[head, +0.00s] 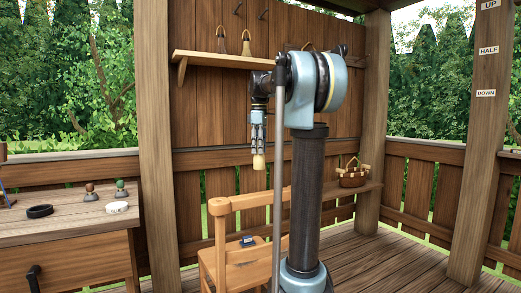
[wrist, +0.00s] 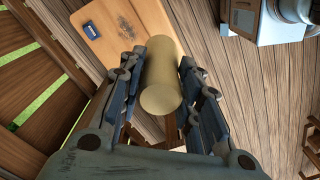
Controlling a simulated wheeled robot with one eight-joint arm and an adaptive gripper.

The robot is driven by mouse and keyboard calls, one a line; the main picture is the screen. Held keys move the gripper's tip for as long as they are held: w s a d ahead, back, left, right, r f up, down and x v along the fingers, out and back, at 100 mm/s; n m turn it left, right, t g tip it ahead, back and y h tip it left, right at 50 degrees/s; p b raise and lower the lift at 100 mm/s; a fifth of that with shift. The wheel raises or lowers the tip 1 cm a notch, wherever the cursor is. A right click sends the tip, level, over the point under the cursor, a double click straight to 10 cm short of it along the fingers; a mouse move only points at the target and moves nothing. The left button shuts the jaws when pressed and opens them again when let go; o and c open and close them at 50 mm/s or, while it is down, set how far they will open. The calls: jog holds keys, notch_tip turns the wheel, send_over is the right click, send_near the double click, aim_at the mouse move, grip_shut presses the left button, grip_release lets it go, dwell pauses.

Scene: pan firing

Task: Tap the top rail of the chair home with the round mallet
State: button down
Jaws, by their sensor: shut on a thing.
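My gripper (head: 258,145) hangs pointing down from my arm in the head view, shut on a pale, round-ended cylinder, which I take to be the round mallet (head: 259,163). In the wrist view the mallet (wrist: 160,98) is a tan cylinder between both fingers (wrist: 163,66); its other parts are hidden. The wooden chair (head: 221,245) stands below. Its top rail (head: 242,201) appears below the mallet with a visible gap in the picture. Whether the rail is fully seated cannot be told. The chair seat (wrist: 125,22) also shows in the wrist view.
A small dark block (head: 247,241) lies on the chair seat. My column hides the chair's right side. A basket (head: 352,177) sits on a low back ledge. Wooden posts flank the space.

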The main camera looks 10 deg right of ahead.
aim_at(261, 158)
jog(key=shift+w+d, duration=0.1)
jog(key=shift+d, duration=0.35)
jog(key=shift+f, duration=2.5)
jog(key=shift+r, duration=0.1)
jog(key=shift+f, duration=1.45)
jog(key=shift+r, duration=1.35)
